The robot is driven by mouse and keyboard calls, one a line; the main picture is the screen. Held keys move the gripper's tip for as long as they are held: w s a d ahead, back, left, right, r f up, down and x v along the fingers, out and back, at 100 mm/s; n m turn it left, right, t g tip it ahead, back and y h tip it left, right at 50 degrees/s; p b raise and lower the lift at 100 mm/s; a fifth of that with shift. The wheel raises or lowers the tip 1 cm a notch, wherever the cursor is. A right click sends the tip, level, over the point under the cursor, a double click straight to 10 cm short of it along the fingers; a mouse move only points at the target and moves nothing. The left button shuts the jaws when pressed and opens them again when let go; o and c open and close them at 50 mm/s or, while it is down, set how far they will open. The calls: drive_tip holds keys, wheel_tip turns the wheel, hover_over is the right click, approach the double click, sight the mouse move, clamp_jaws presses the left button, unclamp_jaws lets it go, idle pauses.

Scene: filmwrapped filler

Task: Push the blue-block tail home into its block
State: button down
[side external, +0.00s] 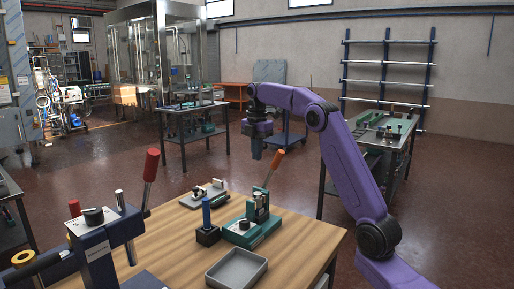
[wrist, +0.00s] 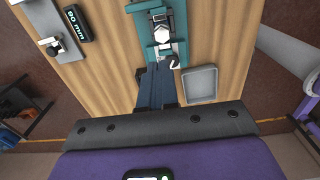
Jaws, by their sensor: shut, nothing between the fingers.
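A small dark block (side external: 208,236) stands on the wooden table in the side view. A blue upright peg, the tail (side external: 206,211), sticks up out of its top. I cannot tell how deep it sits. My gripper (side external: 256,154) is shut and empty, pointing down, well above the table and up and right of the tail in the picture. In the wrist view my gripper (wrist: 158,68) shows as dark bluish fingers close together. The tail cannot be made out there; dark edges beside the fingers may be part of the block.
A green fixture (side external: 248,236) with an orange-tipped lever stands right of the block. A grey tray (side external: 237,270) lies in front. A grey fixture (side external: 204,193) stands behind. A dark blue press (side external: 96,245) with red-handled lever occupies the left. Bare wood lies between them.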

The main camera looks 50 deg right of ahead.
drive_tip(key=shift+r, duration=0.9)
drive_tip(key=s+a+f+m, duration=0.1)
drive_tip(key=s+a, duration=0.3)
drive_tip(key=a, duration=0.5)
drive_tip(key=s+a+f+m, duration=0.15)
drive_tip(key=s+a, duration=0.25)
drive_tip(key=a, duration=0.5)
drive_tip(key=s+a+f, duration=0.2)
drive_tip(key=s+a, duration=0.3)
drive_tip(key=a, duration=0.3)
drive_tip(key=s+a+f+m, duration=0.1)
drive_tip(key=s+f, duration=0.3)
drive_tip(key=s, duration=0.8)
drive_tip(key=s+a+f+m, duration=0.1)
drive_tip(key=s+f, duration=0.4)
drive_tip(key=s, duration=0.7)
drive_tip(key=shift+a+m, duration=0.15)
drive_tip(key=shift+m, duration=0.3)
